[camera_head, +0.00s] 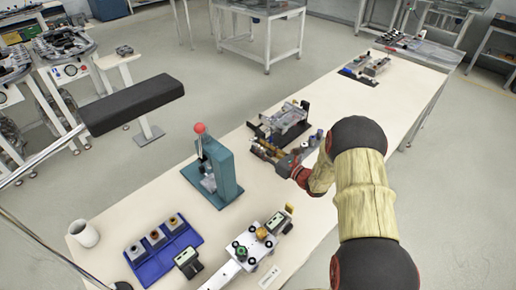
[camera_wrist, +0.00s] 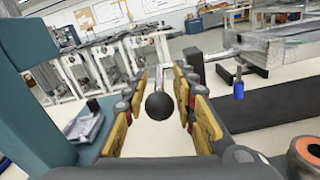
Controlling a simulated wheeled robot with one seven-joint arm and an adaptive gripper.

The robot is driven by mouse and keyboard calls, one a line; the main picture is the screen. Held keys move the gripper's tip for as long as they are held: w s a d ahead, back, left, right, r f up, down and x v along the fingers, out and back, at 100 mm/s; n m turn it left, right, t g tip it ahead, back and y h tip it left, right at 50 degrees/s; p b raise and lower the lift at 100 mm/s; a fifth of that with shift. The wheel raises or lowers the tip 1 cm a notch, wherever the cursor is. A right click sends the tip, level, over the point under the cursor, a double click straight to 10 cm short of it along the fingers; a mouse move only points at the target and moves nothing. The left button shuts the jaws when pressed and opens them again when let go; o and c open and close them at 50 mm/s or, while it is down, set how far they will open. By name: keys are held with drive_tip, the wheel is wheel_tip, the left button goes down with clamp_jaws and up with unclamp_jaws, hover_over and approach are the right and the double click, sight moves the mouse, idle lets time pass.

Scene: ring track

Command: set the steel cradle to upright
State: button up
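I take the steel cradle (camera_head: 287,117) to be the grey metal fixture on a dark base near the middle of the bench. In the wrist view its metal frame (camera_wrist: 270,45) stands at the upper right, partly cut off. My gripper (camera_wrist: 160,108) is open, with yellow pads on both sides. A black ball knob (camera_wrist: 159,106) with a thin metal rod shows between the pads, with gaps on both sides. Whether the knob belongs to the cradle is unclear. In the head view my gripper (camera_head: 262,149) is small and partly unclear, just in front of the cradle.
A teal press (camera_head: 214,170) with a red knob stands left of my gripper; it fills the wrist view's left side (camera_wrist: 35,90). A blue tray (camera_head: 163,251), a white mug (camera_head: 84,233) and a clamp fixture (camera_head: 250,245) are nearer. Another fixture (camera_head: 367,67) lies at the far end.

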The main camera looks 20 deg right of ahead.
drive_tip(key=shift+x, duration=0.9)
drive_tip(key=shift+c, duration=1.2)
drive_tip(key=c, duration=0.4)
clamp_jaws()
drive_tip(key=shift+f, duration=0.1)
